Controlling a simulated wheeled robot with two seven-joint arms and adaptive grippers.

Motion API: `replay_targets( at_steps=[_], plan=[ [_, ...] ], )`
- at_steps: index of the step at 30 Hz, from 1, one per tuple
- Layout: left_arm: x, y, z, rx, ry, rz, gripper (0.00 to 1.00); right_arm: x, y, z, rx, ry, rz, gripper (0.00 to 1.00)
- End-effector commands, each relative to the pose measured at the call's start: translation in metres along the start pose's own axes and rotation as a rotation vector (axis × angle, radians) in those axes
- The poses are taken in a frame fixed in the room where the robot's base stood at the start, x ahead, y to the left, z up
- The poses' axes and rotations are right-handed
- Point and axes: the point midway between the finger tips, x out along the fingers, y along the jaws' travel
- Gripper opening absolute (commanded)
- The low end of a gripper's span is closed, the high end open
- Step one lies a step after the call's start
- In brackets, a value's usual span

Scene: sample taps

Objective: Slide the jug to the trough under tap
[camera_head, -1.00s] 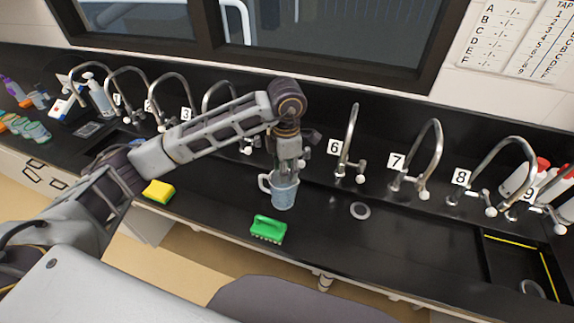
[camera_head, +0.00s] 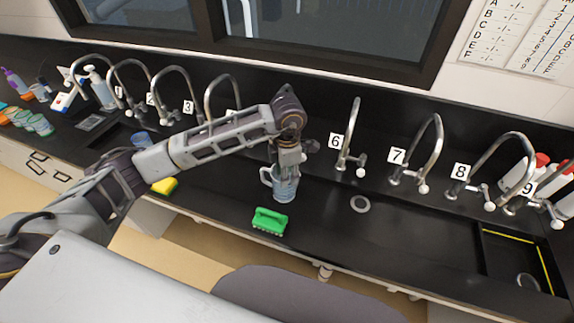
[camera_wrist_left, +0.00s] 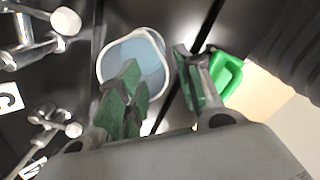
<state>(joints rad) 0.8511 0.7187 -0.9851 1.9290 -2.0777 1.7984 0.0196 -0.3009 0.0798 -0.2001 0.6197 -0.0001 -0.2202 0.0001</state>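The jug (camera_head: 283,190), pale blue and translucent with a handle on its left, stands upright on the black bench left of tap 6. My left gripper (camera_head: 287,169) points down at it, its fingers low at the jug's top. In the left wrist view the gripper (camera_wrist_left: 157,62) is open: one finger lies over the mouth of the jug (camera_wrist_left: 135,50), the other outside its rim. Whether a finger touches the wall cannot be told. A trough (camera_head: 510,262) with yellow edge lines lies at the right near taps 8 and 9. My right gripper is not in view.
A green brush (camera_head: 270,221) lies in front of the jug, and a yellow sponge (camera_head: 165,185) lies to the left. Tap 6 (camera_head: 352,130) and several other taps line the back. The bench right of the brush is mostly clear.

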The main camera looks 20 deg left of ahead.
Motion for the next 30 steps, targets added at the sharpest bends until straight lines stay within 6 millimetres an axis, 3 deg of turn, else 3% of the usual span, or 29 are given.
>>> replay_targets(
  at_steps=[18,30],
  plan=[
    [0.071,-0.001,0.000,0.000,0.000,-0.002,0.35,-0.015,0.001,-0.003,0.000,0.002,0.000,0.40],
    [0.086,0.000,0.000,0.000,-0.001,0.000,0.35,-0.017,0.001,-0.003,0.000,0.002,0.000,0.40]
  ],
)
